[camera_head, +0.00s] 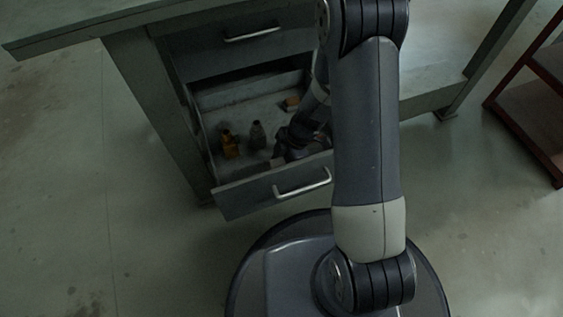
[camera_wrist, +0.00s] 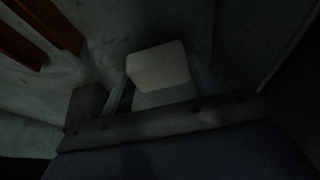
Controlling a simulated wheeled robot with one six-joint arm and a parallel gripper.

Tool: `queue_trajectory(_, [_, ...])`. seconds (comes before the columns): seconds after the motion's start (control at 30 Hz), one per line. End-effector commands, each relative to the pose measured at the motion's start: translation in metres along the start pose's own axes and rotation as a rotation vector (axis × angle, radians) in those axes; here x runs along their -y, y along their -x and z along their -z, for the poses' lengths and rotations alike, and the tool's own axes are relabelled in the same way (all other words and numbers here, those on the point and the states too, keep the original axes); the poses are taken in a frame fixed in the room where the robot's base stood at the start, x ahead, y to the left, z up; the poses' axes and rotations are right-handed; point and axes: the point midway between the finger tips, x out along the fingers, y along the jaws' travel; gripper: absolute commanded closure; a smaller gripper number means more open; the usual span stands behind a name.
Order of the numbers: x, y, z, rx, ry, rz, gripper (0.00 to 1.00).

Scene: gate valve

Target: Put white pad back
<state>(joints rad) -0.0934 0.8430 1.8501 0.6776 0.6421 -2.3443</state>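The white pad (camera_wrist: 158,66) is a pale block with rounded corners in the middle of the dark wrist view. My gripper (camera_wrist: 160,88) has one finger on each side of it. The fingers look very close to the pad's sides, but the shadow hides whether they press on it. In the head view my gripper (camera_head: 290,148) is low inside the open drawer (camera_head: 270,181), near its front right. The pad is not distinguishable there, with my arm and gripper covering that part.
A yellowish bottle (camera_head: 229,146) and a dark grey bottle (camera_head: 257,136) stand in the drawer left of my gripper. A small brown block (camera_head: 291,103) lies farther back. A closed drawer (camera_head: 245,48) is above, under the bench top (camera_head: 90,27). A red-framed shelf (camera_head: 535,110) stands at right.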

Motion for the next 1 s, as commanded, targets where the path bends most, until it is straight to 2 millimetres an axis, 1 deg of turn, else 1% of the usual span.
queue_trajectory(0.03, [0.0, 0.0, 0.0, 0.0, 0.0, 0.0, 0.36])
queue_trajectory(0.2, [0.0, 0.0, 0.0, 0.0, 0.0, 0.0, 0.22])
queue_trajectory(0.23, [0.0, 0.0, 0.0, 0.0, 0.001, 0.0, 0.21])
queue_trajectory(0.53, [0.0, 0.004, 0.001, 0.001, 0.002, -0.002, 0.21])
queue_trajectory(0.67, [-0.001, 0.024, 0.002, 0.001, 0.001, -0.004, 0.21])
queue_trajectory(0.9, [-0.001, 0.078, 0.003, 0.001, -0.001, -0.005, 0.21])
queue_trajectory(1.0, [-0.001, 0.097, 0.002, 0.001, 0.0, -0.004, 0.21])
